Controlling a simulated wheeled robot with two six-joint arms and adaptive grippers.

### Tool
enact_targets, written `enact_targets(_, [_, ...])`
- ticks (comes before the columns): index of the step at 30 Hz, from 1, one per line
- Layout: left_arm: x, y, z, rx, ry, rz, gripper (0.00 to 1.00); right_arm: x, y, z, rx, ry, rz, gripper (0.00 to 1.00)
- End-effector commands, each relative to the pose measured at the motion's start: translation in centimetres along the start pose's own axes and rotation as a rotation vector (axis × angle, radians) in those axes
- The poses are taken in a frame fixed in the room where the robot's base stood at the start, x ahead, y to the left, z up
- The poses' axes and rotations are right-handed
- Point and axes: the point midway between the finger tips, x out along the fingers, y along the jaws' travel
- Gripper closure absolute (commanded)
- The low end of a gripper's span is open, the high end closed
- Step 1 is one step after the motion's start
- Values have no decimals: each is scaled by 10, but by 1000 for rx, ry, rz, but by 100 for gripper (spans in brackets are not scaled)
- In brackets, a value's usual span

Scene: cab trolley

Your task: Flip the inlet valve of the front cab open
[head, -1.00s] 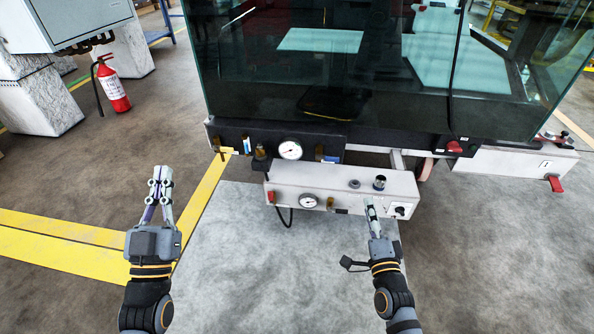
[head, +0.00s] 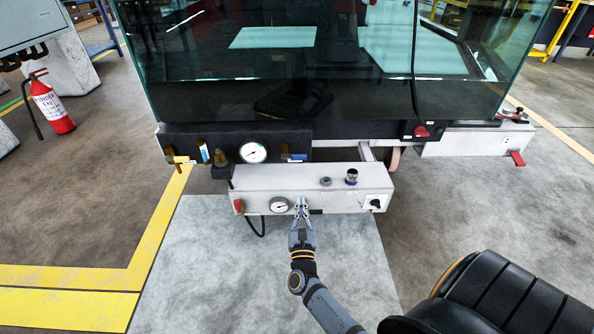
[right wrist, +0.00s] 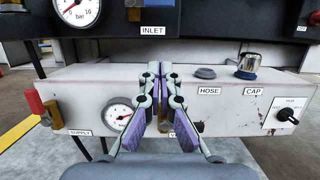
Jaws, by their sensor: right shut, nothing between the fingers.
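The inlet valve (head: 284,153) sits on the black panel of the cab, right of the upper gauge (head: 253,152). It has a brass body and a blue handle (head: 297,157) that looks horizontal. In the right wrist view the INLET label (right wrist: 152,30) is at the top, with the blue handle (right wrist: 158,3) cut by the frame edge above it. My right gripper (head: 301,202) is shut and empty in front of the white box, below the inlet valve. It also shows in the right wrist view (right wrist: 160,72), hiding part of the box. My left gripper is out of view.
The white box (head: 337,199) juts out below the panel, with a lower gauge (head: 279,205), a red handle (head: 239,205), a cap fitting (head: 351,176) and a black switch (head: 376,203). A yellow-handled valve (head: 180,160) is at the panel's left. Glass stands above.

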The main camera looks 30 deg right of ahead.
Motion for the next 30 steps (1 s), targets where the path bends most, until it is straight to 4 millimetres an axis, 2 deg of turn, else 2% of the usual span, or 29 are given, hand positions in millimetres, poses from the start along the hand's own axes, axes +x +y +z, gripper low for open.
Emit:
enact_targets(5, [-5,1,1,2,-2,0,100,20,0,0,-1,-4,2,100])
enact_targets(17, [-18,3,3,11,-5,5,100,103,0,2,-3,-3,2,100])
enact_targets(18, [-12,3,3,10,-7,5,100,104,0,14,0,-2,2,100])
enact_targets(21, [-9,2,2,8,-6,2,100,106,0,28,-1,-2,2,100])
enact_targets(25, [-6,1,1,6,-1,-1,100,109,0,37,-2,-1,2,100])
enact_targets(30, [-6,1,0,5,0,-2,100,109,0,39,-3,0,2,100])
